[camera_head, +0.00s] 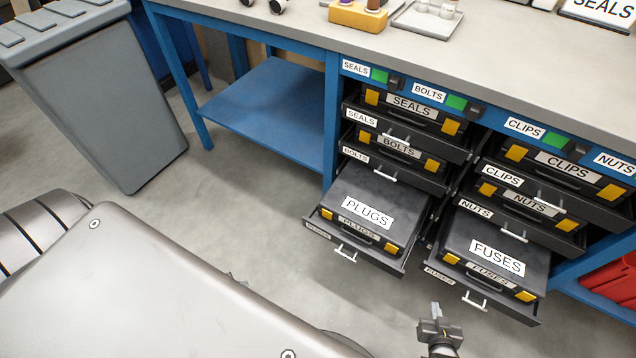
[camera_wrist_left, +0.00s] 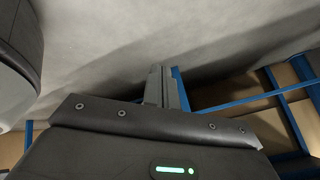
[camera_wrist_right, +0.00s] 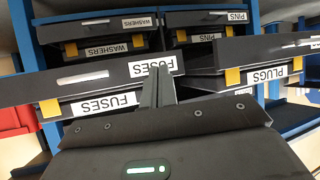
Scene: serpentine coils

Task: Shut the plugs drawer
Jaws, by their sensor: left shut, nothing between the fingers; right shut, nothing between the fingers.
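The plugs drawer (camera_head: 318,232) is the bottom drawer of the left column in the head view. It is pulled out and holds a black case (camera_head: 345,190) labelled PLUGS with yellow latches. Its pale handle (camera_head: 345,253) is on the front. The drawer's case also shows upside down at the right of the right wrist view (camera_wrist_right: 285,82). My right gripper (camera_head: 436,312) is shut and empty, in front of and below the drawers, nearer the fuses drawer. My left gripper (camera_wrist_left: 161,72) is shut and empty over bare floor in the left wrist view, away from the drawers.
The fuses drawer (camera_head: 455,283) beside it is also pulled out with its case. Seals, bolts, clips and nuts drawers above stick out less. A grey bin (camera_head: 110,110) stands at the left. Red bins (camera_head: 612,282) sit at the right. The floor before the drawers is clear.

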